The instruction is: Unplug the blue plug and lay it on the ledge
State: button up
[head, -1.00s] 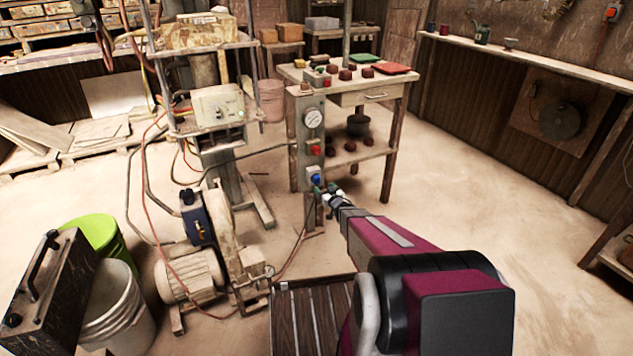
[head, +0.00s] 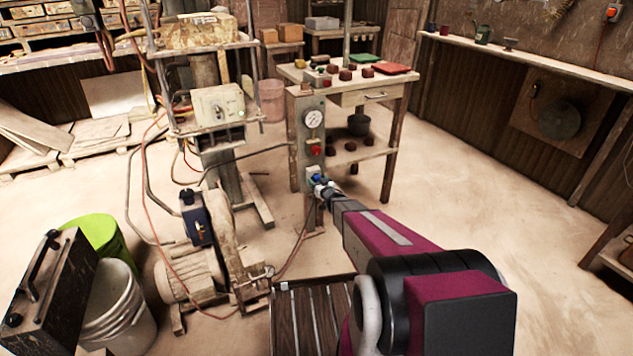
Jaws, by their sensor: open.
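The blue plug (head: 315,176) sits in a pale socket box low on the front post of the wooden workbench, below a red-fronted box and a round gauge. My gripper (head: 319,182) is open, with its fingertips right at the plug. The fingers partly cover the plug, and at this size I cannot tell whether they touch it. A long narrow ledge (head: 560,73) runs along the right wall.
The workbench (head: 347,83) carries several brown blocks, a green tray and a red tray. The dusty press (head: 222,107) with its motor and hanging hoses stands left of my arm. Buckets (head: 112,310) stand at the lower left. The floor right of my arm is clear.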

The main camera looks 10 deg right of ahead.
dwell(0.8)
grip_shut()
jog(key=shift+s, duration=0.1)
jog(key=shift+s+d, duration=0.1)
jog(key=shift+v, duration=2.8)
jog(key=w+d+f, duration=0.1)
jog(key=d, duration=0.1)
jog(key=w+d+f, duration=0.1)
jog(key=w+d, duration=0.1)
jog(key=w+d+f, duration=0.1)
jog(key=w+d, duration=0.1)
jog(key=d, duration=0.1)
jog(key=shift+w, duration=0.25)
jog(key=shift+d+f, duration=0.1)
jog(key=shift+f, duration=2.4)
